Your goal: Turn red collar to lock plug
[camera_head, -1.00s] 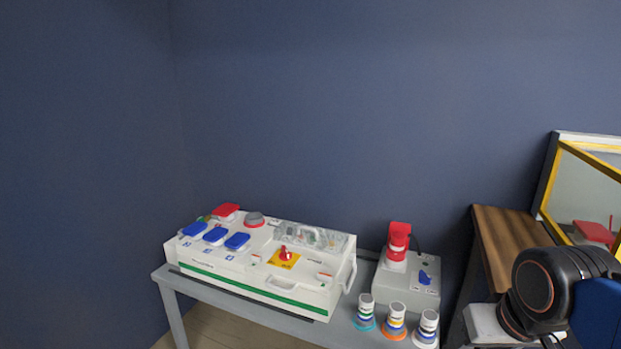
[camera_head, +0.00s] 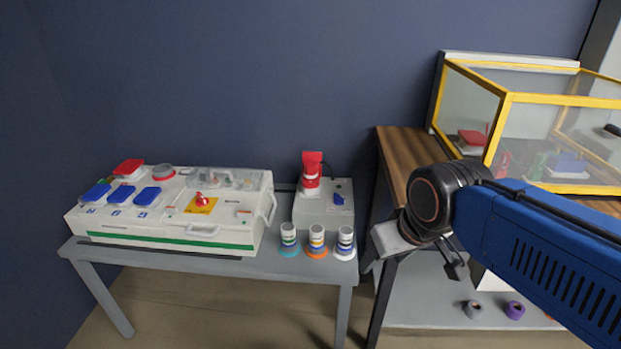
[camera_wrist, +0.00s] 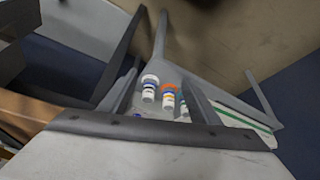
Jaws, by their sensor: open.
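The red plug with its red collar (camera_head: 311,182) stands upright on the small grey socket box (camera_head: 318,215), at the right end of the grey table in the head view. The box also carries a blue switch (camera_head: 338,199). My gripper (camera_head: 453,265) hangs to the right of the box, in front of the wooden-topped bench, well apart from the plug. In the wrist view, the open fingers (camera_wrist: 160,100) have nothing between them up close; the bottle-like cylinders show far beyond. The red collar cannot be made out in the wrist view.
A large white box (camera_head: 165,225) with blue and red covers fills the table's left. Several white cylinders with coloured bases (camera_head: 316,240) stand before the socket box. A yellow-framed clear case (camera_head: 505,110) sits on the bench (camera_head: 400,150). Open air lies above the table.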

